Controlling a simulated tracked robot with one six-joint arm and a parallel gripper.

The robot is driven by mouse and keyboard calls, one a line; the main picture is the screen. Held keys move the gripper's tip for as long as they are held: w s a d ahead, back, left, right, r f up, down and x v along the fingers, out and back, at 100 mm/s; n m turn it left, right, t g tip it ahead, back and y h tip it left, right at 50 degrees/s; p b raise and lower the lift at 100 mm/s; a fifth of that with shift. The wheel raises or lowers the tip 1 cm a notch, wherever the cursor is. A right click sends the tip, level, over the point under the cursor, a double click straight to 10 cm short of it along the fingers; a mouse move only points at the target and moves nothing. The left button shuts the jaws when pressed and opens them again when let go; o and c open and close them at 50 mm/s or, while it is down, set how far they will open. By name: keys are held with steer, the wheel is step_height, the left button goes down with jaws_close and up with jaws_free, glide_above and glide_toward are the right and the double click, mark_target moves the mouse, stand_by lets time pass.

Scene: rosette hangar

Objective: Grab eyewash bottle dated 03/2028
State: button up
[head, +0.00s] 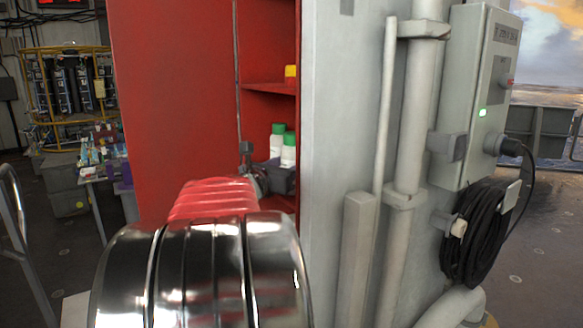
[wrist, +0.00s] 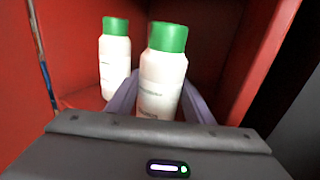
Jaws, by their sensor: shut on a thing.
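My gripper (wrist: 158,100) is inside a red cabinet, its purple-grey fingers shut on a white eyewash bottle with a green cap (wrist: 162,75). The held bottle stands upright between the fingers. Its label print is too small to read, so I cannot tell its date. A second white bottle with a green cap (wrist: 115,58) stands behind it to the left, apart from the fingers. In the head view the held bottle (head: 288,152) and the other bottle (head: 277,143) show just above my gripper (head: 278,172), which is partly hidden by my arm.
The red cabinet (head: 175,90) has a shelf above the bottles, bearing a yellow item (head: 291,73). A grey wall with pipes (head: 413,110) and a control box (head: 483,95) stands close on the right. A cluttered table (head: 100,165) is at the far left.

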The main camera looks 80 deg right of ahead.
mark_target(286, 152)
steer(key=shift+r, duration=0.1)
steer(key=shift+r, duration=1.7)
steer(key=v, duration=1.8)
steer(key=shift+f, duration=0.1)
